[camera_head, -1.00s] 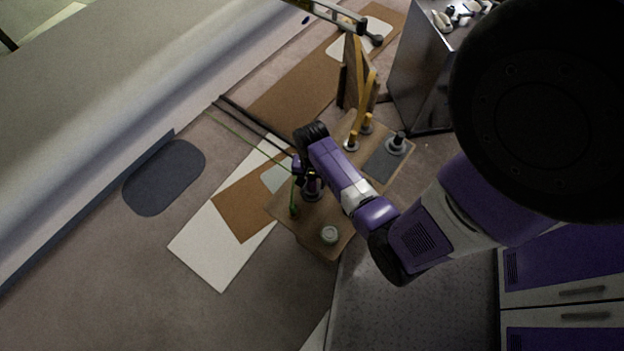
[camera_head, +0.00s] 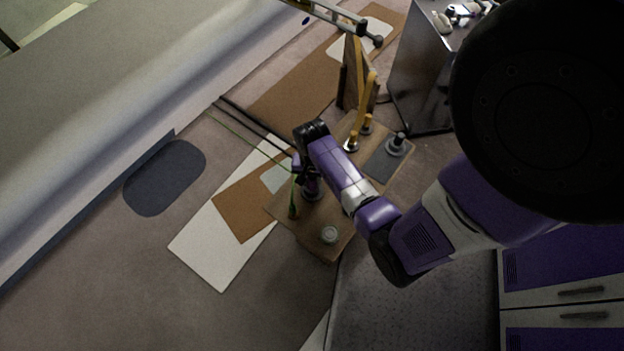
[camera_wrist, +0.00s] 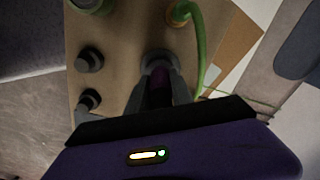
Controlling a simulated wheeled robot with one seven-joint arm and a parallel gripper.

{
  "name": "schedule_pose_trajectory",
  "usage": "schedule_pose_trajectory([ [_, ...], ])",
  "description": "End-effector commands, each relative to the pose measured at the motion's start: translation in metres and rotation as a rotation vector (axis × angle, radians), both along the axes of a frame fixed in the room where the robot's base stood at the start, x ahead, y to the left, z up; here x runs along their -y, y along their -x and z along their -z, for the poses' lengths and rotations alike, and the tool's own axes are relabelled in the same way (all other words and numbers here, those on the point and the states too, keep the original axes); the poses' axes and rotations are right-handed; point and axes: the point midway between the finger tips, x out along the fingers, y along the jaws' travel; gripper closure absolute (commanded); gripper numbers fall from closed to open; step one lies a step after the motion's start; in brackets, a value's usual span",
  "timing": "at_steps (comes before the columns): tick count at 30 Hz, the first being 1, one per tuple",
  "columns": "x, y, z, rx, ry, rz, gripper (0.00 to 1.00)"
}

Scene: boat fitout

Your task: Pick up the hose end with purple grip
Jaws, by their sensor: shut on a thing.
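The hose end with purple grip (camera_wrist: 160,88) shows in the wrist view between the fingers of my gripper (camera_wrist: 160,85). My gripper is shut on the purple part, above a round grey base on the wooden board. In the head view my gripper (camera_head: 308,182) is over the board, and its fingers are too small to make out clearly. A green hose (camera_wrist: 197,50) with an orange-ringed foot stands just to the right in the wrist view; it also shows in the head view (camera_head: 293,198).
The wooden board (camera_head: 312,232) carries a pale green round can (camera_head: 329,235) and a dark plug on a grey pad (camera_head: 396,145). Two dark fittings (camera_wrist: 89,59) stand left of my gripper in the wrist view. A yellow hose (camera_head: 367,95) rises at the board's back.

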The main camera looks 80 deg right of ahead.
Motion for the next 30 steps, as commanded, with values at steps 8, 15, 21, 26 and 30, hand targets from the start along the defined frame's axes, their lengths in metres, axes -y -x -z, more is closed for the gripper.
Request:
schedule_pose_trajectory([
  [8,0.001,-0.001,-0.067,0.004,0.005,-0.001,1.00],
  [15,0.001,-0.001,-0.132,0.003,0.003,0.000,1.00],
  [21,0.001,-0.001,-0.169,0.002,0.002,0.000,1.00],
  [26,0.001,-0.001,-0.184,0.002,0.002,0.000,1.00],
  [30,0.000,0.000,-0.188,0.000,0.000,0.000,1.00],
])
